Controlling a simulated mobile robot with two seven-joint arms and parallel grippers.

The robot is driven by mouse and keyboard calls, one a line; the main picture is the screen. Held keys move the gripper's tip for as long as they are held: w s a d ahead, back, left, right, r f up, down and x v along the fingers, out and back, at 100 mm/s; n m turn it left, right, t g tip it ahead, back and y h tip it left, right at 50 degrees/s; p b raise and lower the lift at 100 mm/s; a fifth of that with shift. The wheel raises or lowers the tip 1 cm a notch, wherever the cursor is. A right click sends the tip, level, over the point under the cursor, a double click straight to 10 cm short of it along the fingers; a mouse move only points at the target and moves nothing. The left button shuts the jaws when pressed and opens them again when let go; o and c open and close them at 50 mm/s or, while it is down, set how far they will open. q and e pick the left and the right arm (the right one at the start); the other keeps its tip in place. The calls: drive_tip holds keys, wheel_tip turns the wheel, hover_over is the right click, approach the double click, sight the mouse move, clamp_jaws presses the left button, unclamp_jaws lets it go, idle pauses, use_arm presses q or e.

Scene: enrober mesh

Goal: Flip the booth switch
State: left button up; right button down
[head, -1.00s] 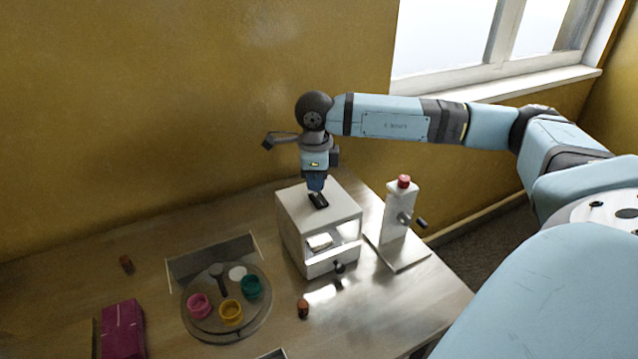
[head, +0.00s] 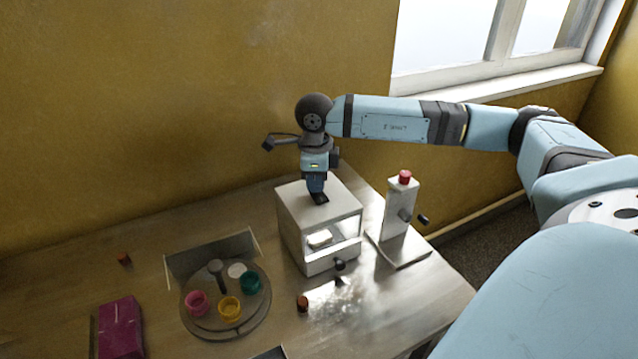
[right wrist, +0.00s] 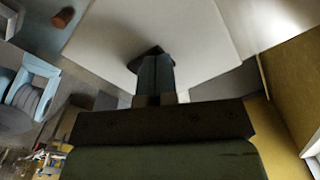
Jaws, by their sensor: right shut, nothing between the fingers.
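The booth (head: 292,238) is a white box on the table with an opening in its front and a pale block (head: 320,239) inside. Its dark switch (head: 321,199) sits on top. My right gripper (head: 317,193) points down at the switch, shut and empty, with its tips at or just over it. The gripper hides part of the switch, and I cannot tell contact for sure. In the right wrist view the shut fingers (right wrist: 155,75) cover the middle of the dark switch (right wrist: 149,54) on the white top. My left gripper is out of view.
A white stand with a red knob (head: 404,178) and a side crank is right of the booth. A round tray (head: 240,325) with coloured cups is left of it. A magenta box (head: 120,327) and small brown pieces (head: 302,303) lie about. The wall is close behind.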

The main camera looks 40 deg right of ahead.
drive_tip(key=shift+f, duration=0.15)
drive_tip(key=shift+r+p, duration=1.75)
drive_tip(key=shift+r, duration=1.8)
drive_tip(key=shift+f, duration=0.1)
